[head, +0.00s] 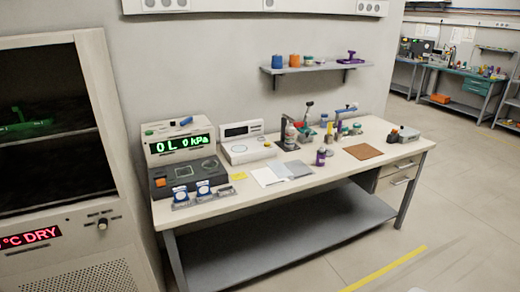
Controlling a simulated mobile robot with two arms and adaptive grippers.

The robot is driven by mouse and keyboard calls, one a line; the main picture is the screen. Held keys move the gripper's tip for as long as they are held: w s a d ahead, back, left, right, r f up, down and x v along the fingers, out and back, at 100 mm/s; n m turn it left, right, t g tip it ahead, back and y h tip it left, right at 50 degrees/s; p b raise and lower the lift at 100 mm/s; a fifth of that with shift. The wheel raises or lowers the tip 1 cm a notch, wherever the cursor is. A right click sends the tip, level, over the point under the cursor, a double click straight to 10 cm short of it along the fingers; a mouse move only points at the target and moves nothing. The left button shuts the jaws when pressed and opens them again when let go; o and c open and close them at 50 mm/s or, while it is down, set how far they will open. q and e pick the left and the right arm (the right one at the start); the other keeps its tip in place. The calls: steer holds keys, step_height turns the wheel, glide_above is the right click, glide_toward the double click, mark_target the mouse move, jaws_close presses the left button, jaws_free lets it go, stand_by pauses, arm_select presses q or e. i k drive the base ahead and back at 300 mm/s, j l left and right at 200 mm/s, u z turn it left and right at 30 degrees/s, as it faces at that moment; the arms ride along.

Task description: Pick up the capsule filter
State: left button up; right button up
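I cannot tell for sure which small item is the capsule filter. Two small blue-and-white round pieces (181,194) sit in a metal holder at the front left of the workbench (330,175). A green object (28,127) lies on a shelf inside the dark cabinet at the left. Neither of my grippers shows in the head view.
A device with a green display (182,143) and a white scale-like instrument (247,149) stand at the bench's left. A brown mat (363,151) lies at right. A wall shelf (318,67) holds coloured items. The floor (455,215) in front and to the right is open.

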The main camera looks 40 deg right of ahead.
mark_target(321, 157)
steer(key=z, duration=1.85)
steer(key=i+j, duration=0.15)
steer(key=i, duration=0.15)
steer(key=i+j, duration=0.15)
steer(key=i, duration=0.15)
